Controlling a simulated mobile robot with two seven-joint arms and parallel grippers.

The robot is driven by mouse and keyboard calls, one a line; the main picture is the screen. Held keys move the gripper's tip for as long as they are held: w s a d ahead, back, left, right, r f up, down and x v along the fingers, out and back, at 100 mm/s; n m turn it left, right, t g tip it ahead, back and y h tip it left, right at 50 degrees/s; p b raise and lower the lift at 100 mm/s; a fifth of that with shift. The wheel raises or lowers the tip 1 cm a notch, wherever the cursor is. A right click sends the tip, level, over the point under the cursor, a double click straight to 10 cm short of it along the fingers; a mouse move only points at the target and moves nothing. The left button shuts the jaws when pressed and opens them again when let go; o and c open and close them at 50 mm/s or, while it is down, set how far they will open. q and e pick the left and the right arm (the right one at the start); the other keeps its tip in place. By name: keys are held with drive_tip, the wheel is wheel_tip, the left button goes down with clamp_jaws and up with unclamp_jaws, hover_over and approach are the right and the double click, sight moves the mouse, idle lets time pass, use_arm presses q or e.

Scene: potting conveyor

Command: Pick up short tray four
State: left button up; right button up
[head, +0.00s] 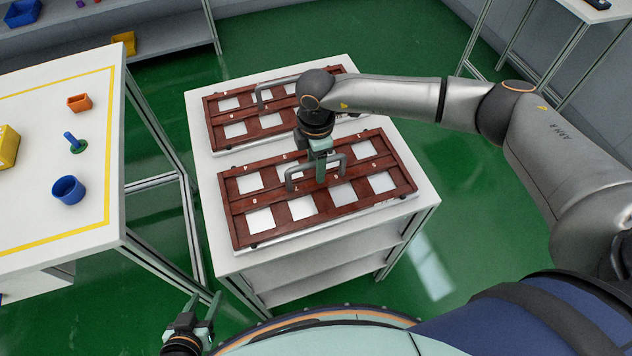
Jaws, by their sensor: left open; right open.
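Two brown-red trays with white square openings and a grey handle each lie on a white shelf unit. The near tray (285,226) is at the front, the far tray (217,142) behind it. Small numbers on them are too small to read surely, so I cannot tell which is tray four. My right gripper (320,172) points down at the near tray's handle (290,177), jaws open; whether it touches the handle I cannot tell. My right forearm and wrist hide part of the far tray. My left gripper (205,302) is open and empty at the bottom left, away from the trays.
The white shelf unit (310,245) has lower shelves. A white table (90,112) at left holds a blue cup (68,191), an orange block (79,102), a blue-green peg (75,143) and a yellow box (7,147). Green floor (455,235) is clear at right.

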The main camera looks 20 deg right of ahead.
drive_tip(key=shift+f, duration=0.15)
clamp_jaws()
idle(0.5)
idle(1.0)
